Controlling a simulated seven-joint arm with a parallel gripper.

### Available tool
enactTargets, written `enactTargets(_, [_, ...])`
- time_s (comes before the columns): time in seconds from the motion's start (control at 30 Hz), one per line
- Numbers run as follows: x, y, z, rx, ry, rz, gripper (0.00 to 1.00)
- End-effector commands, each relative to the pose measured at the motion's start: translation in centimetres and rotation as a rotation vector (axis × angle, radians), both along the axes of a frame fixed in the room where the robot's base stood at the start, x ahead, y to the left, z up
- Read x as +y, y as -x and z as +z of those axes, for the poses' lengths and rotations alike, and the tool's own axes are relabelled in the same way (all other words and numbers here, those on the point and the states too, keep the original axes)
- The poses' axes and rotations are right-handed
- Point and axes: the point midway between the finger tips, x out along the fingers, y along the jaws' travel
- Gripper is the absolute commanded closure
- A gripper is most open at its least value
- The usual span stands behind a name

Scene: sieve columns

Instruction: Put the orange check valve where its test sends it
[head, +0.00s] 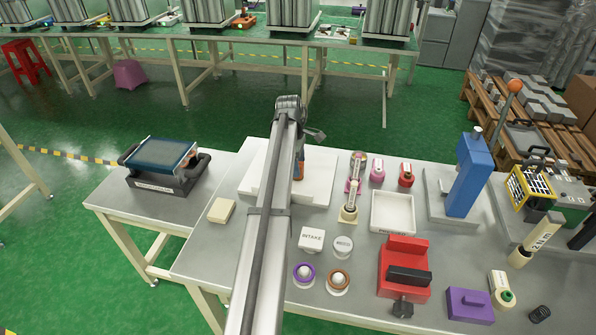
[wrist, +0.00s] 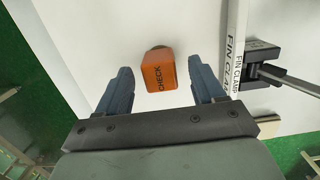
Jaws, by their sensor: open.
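The orange check valve (wrist: 158,75), a block marked CHECK, sits on a white surface in the wrist view. Something dark green shows behind its far end. My gripper (wrist: 160,66) is open, with one blue finger on each side of the valve and visible gaps between. It is not holding the valve. In the head view a small orange part, likely the valve (head: 299,171), shows beside my arm over the white board (head: 318,185); my arm hides most of that spot and my fingers.
A black fin clamp (wrist: 252,68) on a white bar stands right of the fingers. In the head view, a white tray (head: 392,228), a red fixture (head: 404,262), a blue press (head: 470,175) and an INTAKE block (head: 311,239) crowd the right. A yellow block (head: 221,210) lies left.

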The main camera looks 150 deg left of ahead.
Motion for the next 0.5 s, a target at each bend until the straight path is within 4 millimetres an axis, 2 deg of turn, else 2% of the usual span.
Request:
enactTargets(0.13, [0.09, -0.14, -1.43, -0.001, 0.001, 0.000, 0.32])
enactTargets(0.37, [0.10, -0.12, -1.51, 0.000, 0.000, 0.000, 0.33])
enactTargets(0.5, [0.11, -0.11, -1.49, 0.000, 0.000, 0.000, 0.46])
